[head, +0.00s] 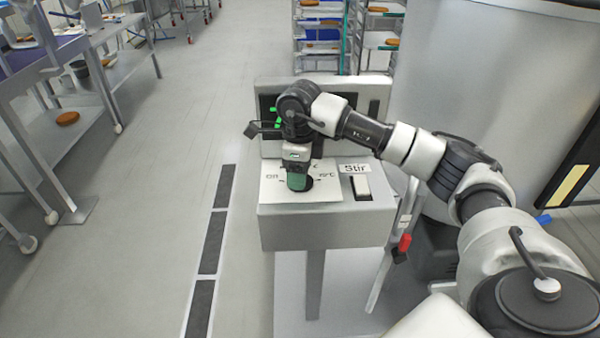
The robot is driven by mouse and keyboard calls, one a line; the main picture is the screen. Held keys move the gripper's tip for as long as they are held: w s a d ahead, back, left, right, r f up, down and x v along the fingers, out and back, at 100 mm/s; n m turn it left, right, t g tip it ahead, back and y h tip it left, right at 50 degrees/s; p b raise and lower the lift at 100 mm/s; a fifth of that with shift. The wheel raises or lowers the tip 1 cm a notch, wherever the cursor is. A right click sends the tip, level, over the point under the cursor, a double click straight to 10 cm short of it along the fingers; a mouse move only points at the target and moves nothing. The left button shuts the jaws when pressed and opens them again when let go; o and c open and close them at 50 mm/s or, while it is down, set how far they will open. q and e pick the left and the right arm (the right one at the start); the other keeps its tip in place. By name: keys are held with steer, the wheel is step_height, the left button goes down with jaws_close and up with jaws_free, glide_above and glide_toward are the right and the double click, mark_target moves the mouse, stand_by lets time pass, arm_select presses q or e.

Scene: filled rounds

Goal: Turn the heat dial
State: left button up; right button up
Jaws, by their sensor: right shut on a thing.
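The heat dial (306,184) is a dark round knob on a white plate (275,193) on top of a grey control box (325,228). Printed temperature marks show on the plate around it, partly covered. My right gripper (299,181), with green fingers, points down and is shut on the dial. The gripper and wrist hide most of the dial, so its pointer cannot be made out. A light switch (361,186) sits to the right under a "Stir" label (354,168). My left gripper is not in view.
A large metal vessel (480,90) stands close on the right. A grey panel (268,90) rises behind the dial. Metal tables (110,75) line the left, and tray racks (320,35) stand at the back. The floor left of the box is clear.

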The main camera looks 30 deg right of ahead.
steer(key=n+b, duration=0.2)
steer(key=n, duration=0.2)
steer(key=n+b, duration=0.2)
steer(key=n, duration=0.3)
steer(key=n+b, duration=0.2)
steer(key=n, duration=0.2)
steer(key=shift+a+n, duration=0.1)
steer(key=shift+n, duration=0.2)
steer(key=shift+r+n+b, duration=0.1)
steer(key=shift+n+b, duration=0.35)
steer(key=shift+n, duration=1.55)
steer(key=o, duration=0.9)
